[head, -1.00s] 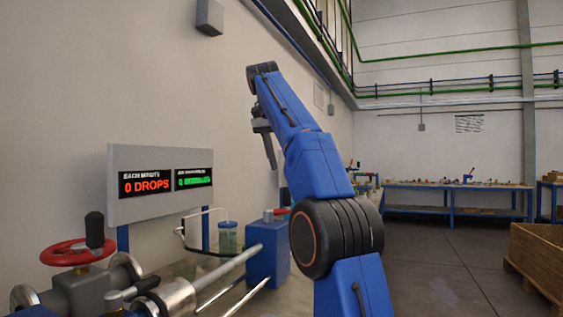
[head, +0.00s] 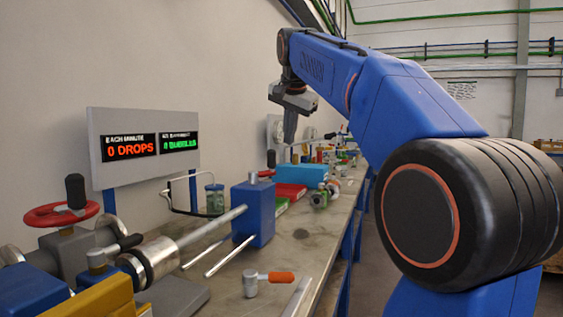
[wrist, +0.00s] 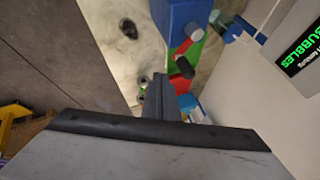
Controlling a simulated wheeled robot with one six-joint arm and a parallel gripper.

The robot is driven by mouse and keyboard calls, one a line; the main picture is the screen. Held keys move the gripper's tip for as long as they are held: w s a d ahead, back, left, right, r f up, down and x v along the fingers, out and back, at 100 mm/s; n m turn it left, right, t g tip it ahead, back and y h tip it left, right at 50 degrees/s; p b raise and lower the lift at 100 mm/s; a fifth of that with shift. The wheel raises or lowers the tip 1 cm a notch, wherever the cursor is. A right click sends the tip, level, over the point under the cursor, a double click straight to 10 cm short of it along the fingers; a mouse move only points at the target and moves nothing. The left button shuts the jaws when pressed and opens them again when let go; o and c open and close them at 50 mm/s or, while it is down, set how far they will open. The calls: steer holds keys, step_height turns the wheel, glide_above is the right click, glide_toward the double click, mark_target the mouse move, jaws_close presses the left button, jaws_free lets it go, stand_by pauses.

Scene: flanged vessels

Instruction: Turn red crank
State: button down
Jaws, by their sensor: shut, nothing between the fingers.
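The red crank (head: 62,213) is a red handwheel with an upright black knob, on a grey valve body at the left of the bench in the head view. My gripper (head: 289,138) hangs fingers down over the bench, far to the right of the crank and apart from it. Its fingers are shut and empty. In the wrist view the dark fingers (wrist: 161,98) show together over the bench. I cannot make out the red handwheel in that view.
A blue block (head: 253,212) with metal rods stands mid-bench. A sign (head: 142,146) reads 0 DROPS. A small valve with an orange handle (head: 281,277) is at the front. A yellow block (head: 98,300) sits below the crank. Red and blue boxes lie farther back.

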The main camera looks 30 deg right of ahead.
steer(key=s, duration=0.1)
glide_above(262, 176)
steer(key=s+d, duration=0.3)
steer(key=d, duration=0.2)
step_height(262, 176, down, 9)
steer(key=shift+a, duration=0.2)
steer(key=shift+w+d+n+t+y, duration=0.2)
steer(key=shift+n+t+y, duration=0.1)
